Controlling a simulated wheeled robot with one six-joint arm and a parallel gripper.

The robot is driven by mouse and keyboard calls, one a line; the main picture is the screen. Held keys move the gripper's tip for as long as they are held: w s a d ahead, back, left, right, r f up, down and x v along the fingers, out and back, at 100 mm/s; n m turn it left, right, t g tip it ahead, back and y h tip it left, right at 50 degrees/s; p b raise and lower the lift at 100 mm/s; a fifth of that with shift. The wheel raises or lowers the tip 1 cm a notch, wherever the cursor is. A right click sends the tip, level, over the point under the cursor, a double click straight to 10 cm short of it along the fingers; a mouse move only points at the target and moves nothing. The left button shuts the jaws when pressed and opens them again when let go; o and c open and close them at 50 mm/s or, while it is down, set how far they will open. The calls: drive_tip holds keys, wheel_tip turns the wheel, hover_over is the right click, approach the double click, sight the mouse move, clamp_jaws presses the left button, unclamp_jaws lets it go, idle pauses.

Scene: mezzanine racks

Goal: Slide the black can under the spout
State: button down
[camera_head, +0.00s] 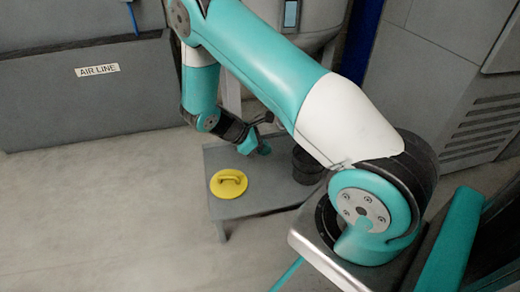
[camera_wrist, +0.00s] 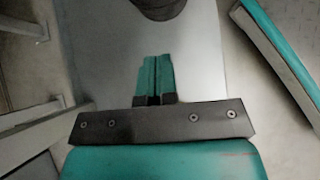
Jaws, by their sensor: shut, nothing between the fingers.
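The black can (camera_head: 306,166) stands on a low grey table (camera_head: 262,203), partly hidden behind my arm. In the wrist view the lower part of the black can (camera_wrist: 158,8) shows at the top edge, cut off by the frame. My gripper (camera_head: 262,149) is over the table, to the left of the can in the head view. In the wrist view my gripper (camera_wrist: 157,58) has its teal fingers together with nothing between them, and a strip of bare surface lies between the fingertips and the can. I cannot make out the spout in either view.
A yellow round lid with a handle (camera_head: 229,183) lies on the table's left part. A grey vessel (camera_head: 300,22) stands behind the table. A grey wall unit labelled AIR LINE (camera_head: 85,95) is at the left, and a grey cabinet (camera_head: 440,90) at the right. The floor at front left is clear.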

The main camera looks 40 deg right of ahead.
sight(294, 158)
drive_tip(key=b+x, duration=0.1)
drive_tip(key=x, duration=0.1)
drive_tip(key=b+x, duration=0.1)
drive_tip(key=x, duration=0.2)
drive_tip(key=d+r+b+x, duration=0.1)
drive_tip(key=b+x, duration=0.1)
drive_tip(key=shift+s+d, duration=0.15)
drive_tip(key=shift+s, duration=0.2)
drive_tip(key=shift+s+d+r, duration=0.1)
drive_tip(key=shift+s+d, duration=0.2)
drive_tip(key=shift+d, duration=0.2)
drive_tip(key=shift+r, duration=0.15)
